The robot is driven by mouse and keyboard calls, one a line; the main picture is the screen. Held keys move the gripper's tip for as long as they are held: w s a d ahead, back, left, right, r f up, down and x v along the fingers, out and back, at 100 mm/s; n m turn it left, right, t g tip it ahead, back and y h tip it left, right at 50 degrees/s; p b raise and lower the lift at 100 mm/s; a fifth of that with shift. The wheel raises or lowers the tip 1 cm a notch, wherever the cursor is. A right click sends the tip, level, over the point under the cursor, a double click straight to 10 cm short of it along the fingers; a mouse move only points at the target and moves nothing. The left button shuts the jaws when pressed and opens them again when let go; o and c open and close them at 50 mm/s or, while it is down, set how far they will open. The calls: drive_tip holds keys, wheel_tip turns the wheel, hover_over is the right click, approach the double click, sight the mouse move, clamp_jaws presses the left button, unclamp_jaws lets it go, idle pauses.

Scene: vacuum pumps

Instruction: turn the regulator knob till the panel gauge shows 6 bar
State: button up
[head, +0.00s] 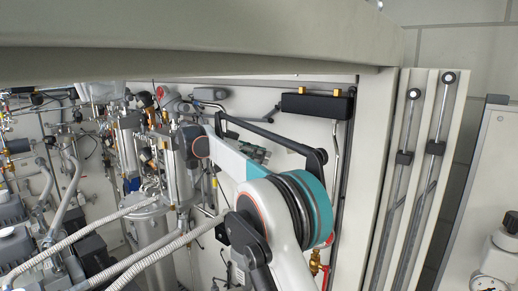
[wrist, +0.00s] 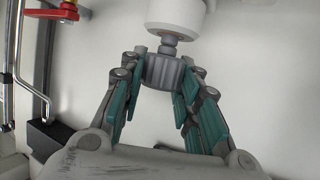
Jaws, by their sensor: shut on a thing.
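In the wrist view my gripper (wrist: 164,64) has its two teal-padded fingers on either side of a grey ribbed knob (wrist: 163,73), shut on it. The knob sits on a short grey neck below a white cylindrical body (wrist: 176,16), cut off by the top edge. No pointer or marking is legible on the knob. In the head view my gripper and this knob are hidden behind my arm.
The wrist view shows a red handle (wrist: 50,13) on a brass fitting and a bent metal pipe (wrist: 16,75) at left. In the head view, pumps, hoses (head: 110,220) and metal vessels crowd the left. A black box (head: 316,106) hangs on the back wall.

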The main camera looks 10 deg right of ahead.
drive_tip(key=o, duration=1.2)
drive_tip(key=shift+a, duration=0.1)
drive_tip(key=shift+v, duration=0.9)
drive_tip(key=p+v, duration=0.2)
drive_tip(key=v, duration=0.4)
